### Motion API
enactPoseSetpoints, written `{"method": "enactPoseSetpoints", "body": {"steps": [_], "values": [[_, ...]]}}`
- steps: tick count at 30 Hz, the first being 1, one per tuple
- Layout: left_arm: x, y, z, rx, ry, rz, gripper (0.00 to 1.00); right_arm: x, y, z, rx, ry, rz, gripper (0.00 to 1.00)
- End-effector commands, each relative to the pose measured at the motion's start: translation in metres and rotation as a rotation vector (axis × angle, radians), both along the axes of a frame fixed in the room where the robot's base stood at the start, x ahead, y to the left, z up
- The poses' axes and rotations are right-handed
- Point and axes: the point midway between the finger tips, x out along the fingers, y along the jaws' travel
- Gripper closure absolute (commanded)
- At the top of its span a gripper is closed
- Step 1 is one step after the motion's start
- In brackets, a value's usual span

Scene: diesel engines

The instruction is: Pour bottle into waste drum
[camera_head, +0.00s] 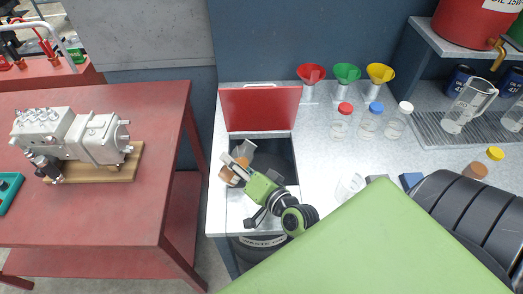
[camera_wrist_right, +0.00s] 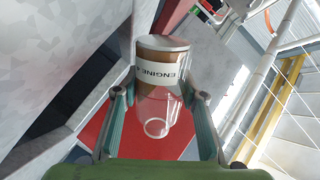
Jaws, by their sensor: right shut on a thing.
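My right gripper (camera_head: 252,183) is shut on a clear bottle (camera_head: 231,175) with brown contents, over the dark opening in the counter. In the right wrist view the bottle (camera_wrist_right: 160,75) lies between the fingers of the gripper (camera_wrist_right: 160,115). Its white label reads "ENGINE" upside down, and the brown part is at the far end. The bottle looks tilted; I cannot tell whether anything flows out. The black waste drum (camera_head: 247,256) stands under the counter, its "WASTE" label partly hidden by my arm. My left gripper is not in view.
A red lid (camera_head: 260,108) stands raised behind the opening. Red, green and yellow funnels (camera_head: 347,73) and several capped bottles (camera_head: 369,120) stand on the counter to the right. A glass jug (camera_head: 466,107) is farther right. A red bench (camera_head: 110,205) with a pump (camera_head: 75,138) is at left.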

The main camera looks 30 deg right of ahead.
Motion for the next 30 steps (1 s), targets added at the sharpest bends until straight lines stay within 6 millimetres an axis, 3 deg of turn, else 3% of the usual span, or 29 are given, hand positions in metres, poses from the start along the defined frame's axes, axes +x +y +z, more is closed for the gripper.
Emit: {"method": "enactPoseSetpoints", "body": {"steps": [30], "values": [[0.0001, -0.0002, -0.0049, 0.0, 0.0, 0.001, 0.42, -0.0002, 0.0024, -0.0028, 0.135, 0.029, -0.001, 0.87]]}}
